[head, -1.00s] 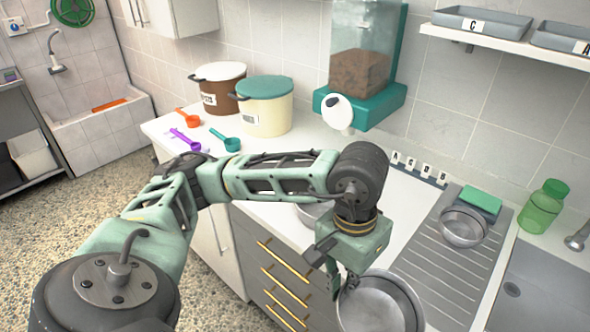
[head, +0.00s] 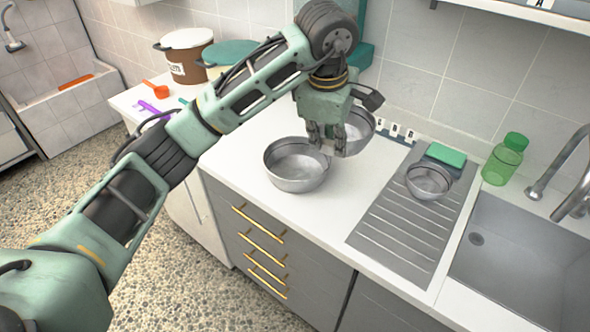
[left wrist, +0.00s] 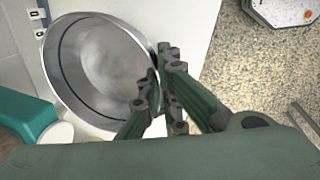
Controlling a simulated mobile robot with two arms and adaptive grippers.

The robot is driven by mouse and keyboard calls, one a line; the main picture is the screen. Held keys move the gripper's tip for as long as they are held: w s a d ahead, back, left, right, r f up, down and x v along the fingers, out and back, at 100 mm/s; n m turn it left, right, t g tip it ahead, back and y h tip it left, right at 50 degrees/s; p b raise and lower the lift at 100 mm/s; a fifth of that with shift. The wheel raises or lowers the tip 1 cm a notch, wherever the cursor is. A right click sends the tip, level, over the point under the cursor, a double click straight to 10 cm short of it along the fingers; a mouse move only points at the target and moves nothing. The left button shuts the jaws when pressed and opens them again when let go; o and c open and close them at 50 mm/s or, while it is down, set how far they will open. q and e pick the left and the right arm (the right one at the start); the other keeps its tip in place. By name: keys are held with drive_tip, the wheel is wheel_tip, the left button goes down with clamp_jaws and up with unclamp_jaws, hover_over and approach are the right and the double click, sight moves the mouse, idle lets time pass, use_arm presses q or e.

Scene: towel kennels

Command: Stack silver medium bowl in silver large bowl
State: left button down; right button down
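A silver large bowl (head: 297,172) stands upright on the white counter, left of the drainboard. A silver medium bowl (head: 360,124) is just behind and right of it, partly hidden by my left gripper (head: 331,146). The gripper points down, with its fingertips at the medium bowl's near rim. In the left wrist view the medium bowl (left wrist: 100,62) shows its empty inside, and my left gripper (left wrist: 160,92) is shut on its rim, one finger on each side. The medium bowl seems held above the counter; its underside is hidden. My right gripper is not in view.
A smaller metal bowl (head: 430,180) and a green sponge (head: 446,154) are on the grey drainboard (head: 400,240). A green bottle (head: 505,160) stands by the sink (head: 520,270). Letter tags (head: 394,130) line the wall. The counter in front of the drainboard's left side is clear.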

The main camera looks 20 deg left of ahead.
use_arm(q)
drive_tip(key=w+a+f+p, duration=0.4)
drive_tip(key=a+f+p, duration=0.1)
drive_tip(key=a+f, duration=0.5)
drive_tip(key=shift+a+f, duration=0.4)
drive_tip(key=shift+a, duration=0.1)
drive_tip(key=shift+f, duration=0.1)
drive_tip(key=shift+f+b, duration=0.4)
drive_tip(key=shift+f, duration=0.15)
drive_tip(key=c, duration=2)
unclamp_jaws()
drive_tip(key=shift+r, duration=0.1)
